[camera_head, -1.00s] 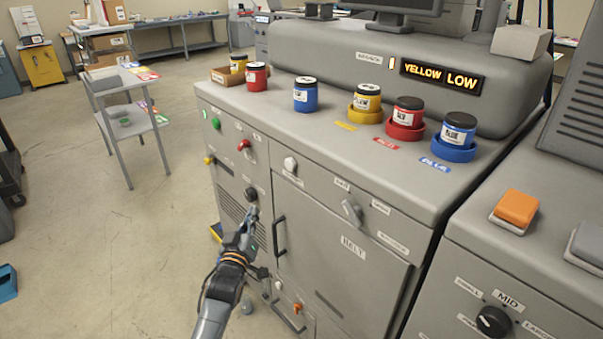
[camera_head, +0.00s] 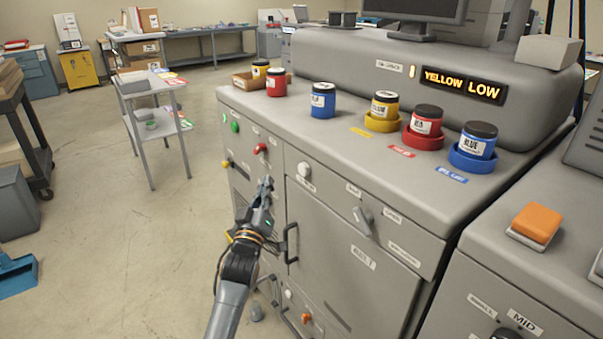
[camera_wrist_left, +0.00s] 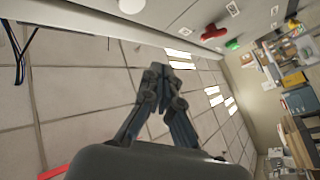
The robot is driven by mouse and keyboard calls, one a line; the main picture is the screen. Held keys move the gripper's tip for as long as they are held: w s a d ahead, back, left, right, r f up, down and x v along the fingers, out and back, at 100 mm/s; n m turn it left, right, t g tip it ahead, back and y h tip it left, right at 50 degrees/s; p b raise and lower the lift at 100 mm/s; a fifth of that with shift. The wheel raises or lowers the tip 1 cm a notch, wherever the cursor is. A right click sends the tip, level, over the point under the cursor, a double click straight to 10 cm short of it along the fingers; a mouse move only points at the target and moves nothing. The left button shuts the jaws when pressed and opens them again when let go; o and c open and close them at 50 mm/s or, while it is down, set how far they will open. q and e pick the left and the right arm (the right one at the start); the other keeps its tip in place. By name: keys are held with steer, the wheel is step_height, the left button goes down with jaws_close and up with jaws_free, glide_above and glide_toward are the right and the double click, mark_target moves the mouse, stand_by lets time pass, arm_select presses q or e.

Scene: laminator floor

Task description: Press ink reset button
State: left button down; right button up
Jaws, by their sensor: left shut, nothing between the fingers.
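My left gripper (camera_head: 266,183) is shut and empty, in front of the grey machine's front panel. Its fingertips also show in the left wrist view (camera_wrist_left: 160,72), pointing up past the panel. A white round button (camera_head: 304,170) is right of the fingertips; a white knob shows in the wrist view (camera_wrist_left: 131,5). A red knob (camera_head: 261,148) is just above the fingertips, and a green button (camera_head: 235,127) is up to the left. A yellow knob (camera_head: 227,164) is at the panel's left edge. The button labels are too small to read. My right gripper is out of view.
A lit display (camera_head: 464,85) reads YELLOW LOW. Ink jars, including a blue jar (camera_head: 323,100), stand on the machine's top. Door handles (camera_head: 291,243) stick out below. A grey cart (camera_head: 155,125) stands left; the floor between is open.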

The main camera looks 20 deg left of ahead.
mark_target(299, 166)
arm_select(q)
steer(key=w+d+b, duration=0.3)
steer(key=w, duration=0.3)
steer(key=shift+w+d, duration=0.15)
steer(key=shift+d, duration=0.2)
stand_by(0.8)
steer(key=shift+w, duration=0.1)
stand_by(0.3)
steer(key=shift+w+d, duration=0.2)
steer(key=shift+w, duration=0.05)
steer(key=shift+w+d+b, duration=0.3)
steer(key=shift+w+b, duration=0.15)
steer(key=shift+w, duration=0.05)
stand_by(0.9)
steer(key=shift+s, duration=0.15)
steer(key=shift+s+a+p, duration=0.45)
steer(key=shift+s+p, duration=0.25)
